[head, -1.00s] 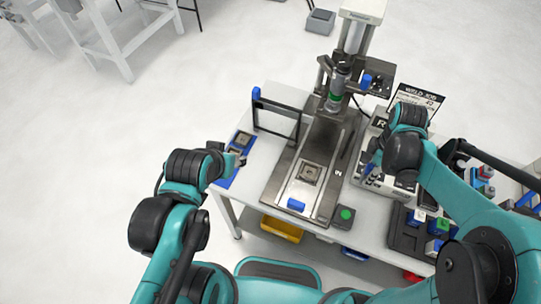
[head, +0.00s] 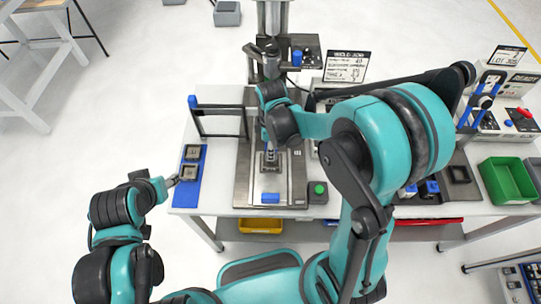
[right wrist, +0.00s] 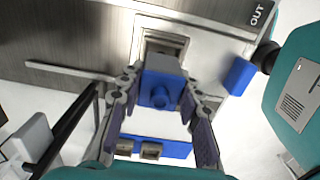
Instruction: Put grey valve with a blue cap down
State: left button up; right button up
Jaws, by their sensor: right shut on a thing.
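The grey valve with a blue cap (right wrist: 160,84) is between the fingers of my right gripper (right wrist: 161,98) in the right wrist view. The gripper is shut on it. The valve is at a square metal seat (right wrist: 165,43) on the steel plate; I cannot tell whether it touches the seat. In the head view my right gripper (head: 271,148) points down over that plate (head: 247,190), and my own arm partly hides the valve. My left gripper (head: 172,182) is beside a blue tray (head: 186,196); its finger opening is too small to tell.
The blue tray holds two square seats. A dark frame (head: 219,136) stands left of the plate, and a press column (head: 271,20) rises behind it. A blue block (head: 270,198) and a green button (head: 318,190) are at the front.

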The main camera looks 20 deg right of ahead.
notch_tip(320, 180, down, 4)
jog(key=shift+f+b, duration=0.1)
jog(key=shift+b, duration=0.55)
jog(key=o, duration=1.2)
